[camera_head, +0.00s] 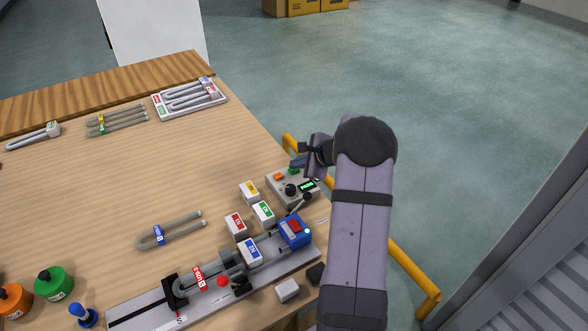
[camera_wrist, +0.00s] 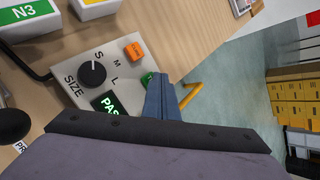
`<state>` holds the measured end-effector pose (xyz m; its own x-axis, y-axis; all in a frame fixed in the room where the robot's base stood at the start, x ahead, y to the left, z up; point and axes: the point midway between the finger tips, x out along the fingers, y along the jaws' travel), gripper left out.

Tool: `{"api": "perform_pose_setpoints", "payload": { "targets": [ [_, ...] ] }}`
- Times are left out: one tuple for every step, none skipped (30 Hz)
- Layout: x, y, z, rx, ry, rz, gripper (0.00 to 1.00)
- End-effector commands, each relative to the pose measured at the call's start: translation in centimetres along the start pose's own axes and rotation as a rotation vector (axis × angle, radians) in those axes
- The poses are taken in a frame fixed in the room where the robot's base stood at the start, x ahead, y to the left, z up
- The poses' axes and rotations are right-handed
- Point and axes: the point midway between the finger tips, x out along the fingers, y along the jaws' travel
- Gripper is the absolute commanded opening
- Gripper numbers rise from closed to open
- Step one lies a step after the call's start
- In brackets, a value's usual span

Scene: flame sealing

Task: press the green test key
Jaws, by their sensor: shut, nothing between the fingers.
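The grey control box (camera_head: 271,192) sits near the table's right edge; in the wrist view its panel (camera_wrist: 72,82) fills the left. The green key (camera_head: 294,171) is at the box's far corner. In the wrist view the green key (camera_wrist: 148,77) shows only in part beside my fingers. An orange key (camera_wrist: 134,51) is beyond it, and a black knob marked SIZE, S, M, L (camera_wrist: 92,74) is left. The lit display (camera_wrist: 107,104) shows "PAS", cut off by my gripper. My gripper (camera_wrist: 158,80) is shut and empty, its tips at the green key; I cannot tell whether they touch.
Coloured-label blocks (camera_head: 263,212) stand close left of the box. A blue unit (camera_head: 295,231) on a rail fixture is in front. A yellow rail (camera_head: 413,272) runs past the table's right edge. Bare table (camera_head: 185,175) lies left.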

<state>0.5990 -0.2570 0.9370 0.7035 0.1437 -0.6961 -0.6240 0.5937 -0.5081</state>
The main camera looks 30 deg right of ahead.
Motion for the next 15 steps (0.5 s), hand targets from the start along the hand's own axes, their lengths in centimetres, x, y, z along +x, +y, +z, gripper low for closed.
{"api": "perform_pose_setpoints", "payload": {
  "targets": [
    [0.0, 0.1, -0.1, 0.000, 0.001, 0.001, 0.00],
    [0.0, 0.1, 0.0, 0.000, 0.001, 0.001, 0.00],
    [0.0, 0.1, 0.0, 0.000, 0.001, 0.001, 0.00],
    [-0.1, 0.0, 0.0, 0.000, 0.001, 0.001, 0.00],
    [-0.1, 0.0, 0.1, 0.000, 0.001, 0.001, 0.00],
    [-0.2, -0.1, 0.1, 0.000, 0.001, 0.001, 0.00],
    [-0.3, -0.2, 0.2, 0.001, 0.001, 0.001, 0.00],
    [-0.4, -0.2, 0.2, 0.001, 0.001, 0.001, 0.00],
    [-0.5, -0.3, 0.3, 0.000, 0.001, 0.001, 0.00],
    [-0.6, -0.4, 0.4, 0.000, 0.001, 0.001, 0.00],
    [-0.7, -0.5, 0.5, 0.000, 0.001, 0.001, 0.00],
    [-0.8, -0.6, 0.6, 0.000, 0.001, 0.001, 0.00],
    [-0.9, -0.6, 0.7, 0.000, 0.001, 0.001, 0.00],
    [-1.0, -0.7, 0.7, 0.000, 0.001, 0.001, 0.00],
    [-1.1, -0.8, 0.8, -0.001, 0.001, 0.001, 0.00]
  ]
}}
